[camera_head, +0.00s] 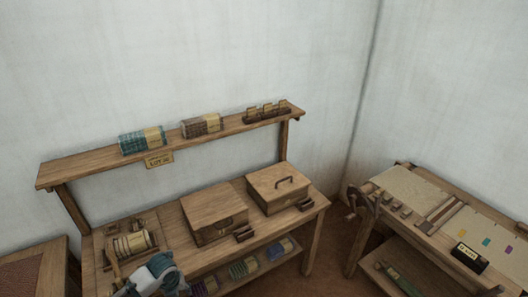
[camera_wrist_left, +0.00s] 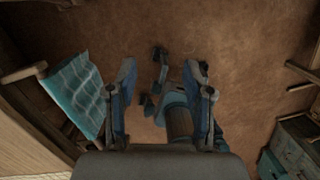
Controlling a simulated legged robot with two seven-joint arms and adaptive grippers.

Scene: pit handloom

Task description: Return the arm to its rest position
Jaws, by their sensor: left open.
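My left gripper (camera_wrist_left: 160,95) shows in the left wrist view with its two blue-grey fingers spread apart. Nothing is held between them. Beyond the fingers lies bare brown floor (camera_wrist_left: 240,60), with blue and grey parts of my own body below. In the head view, a blue-grey piece of one of my arms (camera_head: 158,274) shows at the bottom left, in front of the bench. I cannot make out its fingertips there. My right gripper cannot be made out in either view.
A wooden bench (camera_head: 312,212) bears two wooden boxes (camera_head: 213,212) (camera_head: 277,187) and a wound spool (camera_head: 132,244). A shelf (camera_head: 85,165) with bundles stands above. A table (camera_head: 410,236) is at right. Teal cloth (camera_wrist_left: 75,92) hangs left of the gripper in the wrist view.

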